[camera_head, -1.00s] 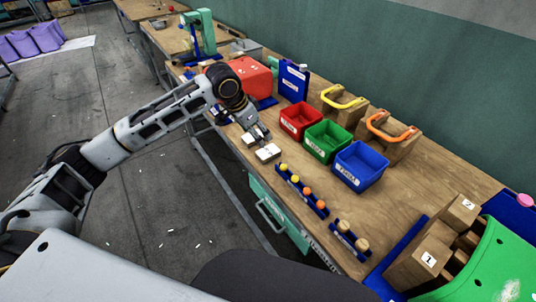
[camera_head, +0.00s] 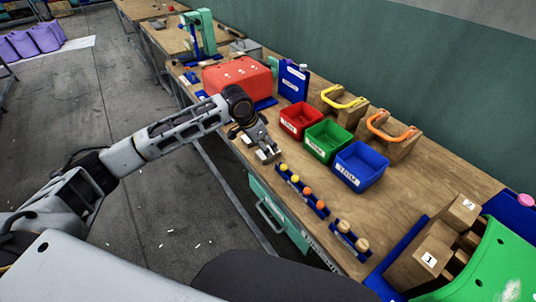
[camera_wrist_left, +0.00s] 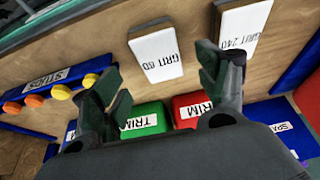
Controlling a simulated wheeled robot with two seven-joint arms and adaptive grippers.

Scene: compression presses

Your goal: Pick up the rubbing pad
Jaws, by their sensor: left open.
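Two rubbing pads with white labels lie on the bench near its front edge. My right gripper is not in view.
Red (camera_head: 301,120), green (camera_head: 327,139) and blue (camera_head: 360,166) bins stand right of the gripper. A blue rack with yellow and orange studs (camera_head: 303,190) lies nearer the front edge. A red case (camera_head: 238,76) stands behind the gripper.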

